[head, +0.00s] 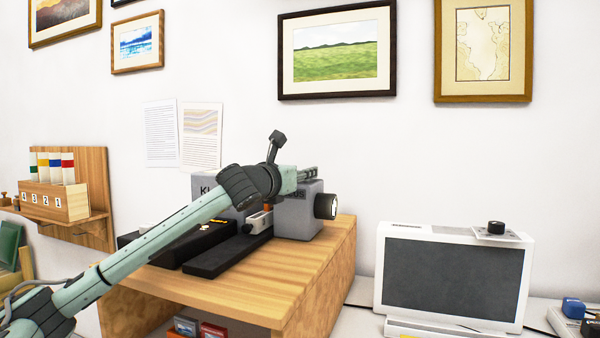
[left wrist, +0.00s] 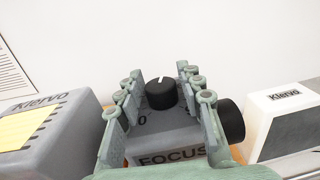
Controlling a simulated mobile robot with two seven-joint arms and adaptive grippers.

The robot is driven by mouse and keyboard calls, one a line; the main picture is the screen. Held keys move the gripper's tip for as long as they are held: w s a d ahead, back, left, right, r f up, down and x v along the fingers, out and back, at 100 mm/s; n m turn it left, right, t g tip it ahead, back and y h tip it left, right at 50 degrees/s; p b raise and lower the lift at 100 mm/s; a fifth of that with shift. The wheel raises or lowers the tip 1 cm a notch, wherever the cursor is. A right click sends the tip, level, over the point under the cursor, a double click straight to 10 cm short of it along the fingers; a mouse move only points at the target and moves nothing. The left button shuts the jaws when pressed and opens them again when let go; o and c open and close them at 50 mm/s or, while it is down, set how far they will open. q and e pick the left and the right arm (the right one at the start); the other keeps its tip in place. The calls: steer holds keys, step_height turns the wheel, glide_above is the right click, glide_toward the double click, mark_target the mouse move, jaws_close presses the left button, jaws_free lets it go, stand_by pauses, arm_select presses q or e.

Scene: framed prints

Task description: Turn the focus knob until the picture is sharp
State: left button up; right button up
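A grey box (head: 294,218) marked FOCUS stands on the wooden cabinet in the head view, with a black round lens (head: 326,206) on its right side. In the left wrist view the box (left wrist: 165,135) carries a black focus knob (left wrist: 160,95) with a white pointer mark on top. My left gripper (head: 309,173) is over the box. In the wrist view its fingers (left wrist: 160,72) are apart, one on each side of the knob; I cannot tell whether they touch it. The knob is hidden in the head view. My right gripper is not in view.
A dark, blank screen (head: 452,275) in a white frame stands right of the wooden cabinet (head: 300,275); a small plate with a black knob (head: 495,228) sits on its top edge. Another grey box (left wrist: 45,125) stands left of the focus box. Framed prints hang behind.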

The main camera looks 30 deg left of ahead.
arm_select(q)
jaws_close()
steer(key=shift+f, duration=0.15)
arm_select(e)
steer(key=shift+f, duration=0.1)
arm_select(q)
steer(key=m+h+b, duration=0.1)
steer(key=h+b, duration=0.1)
steer(key=shift+f+m+h, duration=0.1)
steer(key=shift+m+h, duration=0.6)
steer(key=shift+h, duration=0.2)
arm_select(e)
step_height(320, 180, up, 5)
arm_select(q)
steer(key=shift+r+m+h+p, duration=0.2)
steer(key=shift+m+h+p, duration=0.1)
steer(key=shift+h, duration=0.1)
steer(key=shift+d+f+m+h+p, duration=0.1)
steer(key=shift+m+h+p, duration=0.8)
steer(key=shift+h, duration=0.7)
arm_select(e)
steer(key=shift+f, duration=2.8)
